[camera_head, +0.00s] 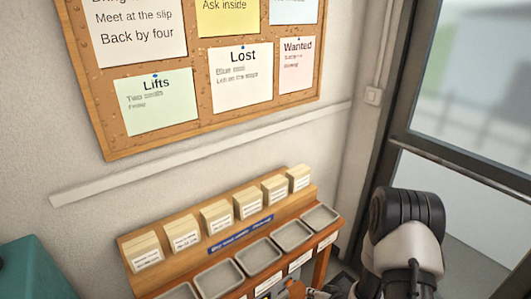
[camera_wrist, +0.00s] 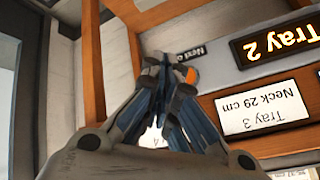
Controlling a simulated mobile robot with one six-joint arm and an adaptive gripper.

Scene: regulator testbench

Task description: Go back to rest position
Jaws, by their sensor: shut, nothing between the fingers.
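My gripper (camera_wrist: 168,78) fills the middle of the wrist view. Its blue-grey fingers are drawn together, with nothing seen held between them. Beyond the fingers is a wooden panel with a lit display (camera_wrist: 275,42) reading "Tray 2" and a white label (camera_wrist: 262,106) reading "Tray 3, Neck 29 cm". A small orange part (camera_wrist: 192,76) shows just beside the fingertips; I cannot tell whether they touch it. In the head view my arm rises at the lower right, in front of the door; the gripper is not clearly visible there.
The wooden bench unit (camera_head: 128,246) stands against the wall, with several grey trays (camera_head: 258,256) and labelled card blocks (camera_head: 216,218). A cork notice board (camera_head: 200,58) hangs above. A glazed door (camera_head: 462,90) is at right, a teal object (camera_head: 36,270) at lower left.

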